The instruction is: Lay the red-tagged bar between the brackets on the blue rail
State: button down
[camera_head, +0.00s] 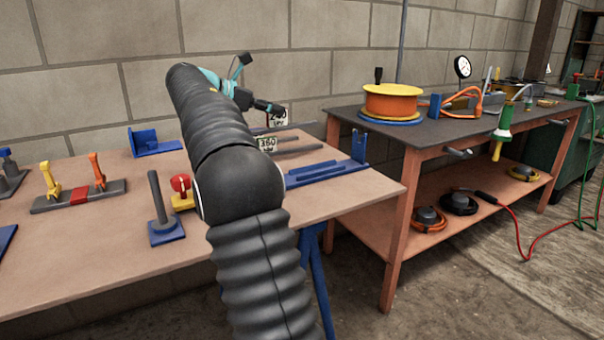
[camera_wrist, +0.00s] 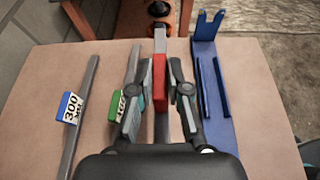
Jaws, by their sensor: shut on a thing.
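In the wrist view my gripper (camera_wrist: 157,88) is shut on a grey bar (camera_wrist: 160,42) at its red tag (camera_wrist: 160,80). The bar points away from me, left of the blue rail (camera_wrist: 210,90) and apart from it. The rail has a forked upright bracket (camera_wrist: 207,25) at its far end; its near end is hidden by my gripper. In the head view the blue rail (camera_head: 328,174) lies at the table's right edge with its bracket (camera_head: 358,147) upright; my arm hides the rail's left end. The held bar's height above the table is unclear.
A blue-tagged 300 mm bar (camera_wrist: 78,100) and a green-tagged bar (camera_wrist: 116,107) lie left of my gripper. The wooden table (camera_head: 110,250) also carries a clamp rack (camera_head: 80,194), a blue-based post (camera_head: 160,215) and a blue angle piece (camera_head: 153,142). A second bench (camera_head: 400,126) stands to the right.

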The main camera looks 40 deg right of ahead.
jog(key=s+d, duration=0.3)
jog(key=s, duration=0.8)
jog(key=shift+s+b, duration=0.35)
jog(key=shift+p, duration=0.55)
jog(key=shift+f+b, duration=1.4)
jog(key=shift+f, duration=1.6)
jog(key=shift+p, duration=1.35)
jog(key=shift+f+b, duration=0.6)
jog(key=shift+f, duration=0.7)
jog(key=c, duration=1.1)
grip_release()
jog(key=shift+o, duration=0.2)
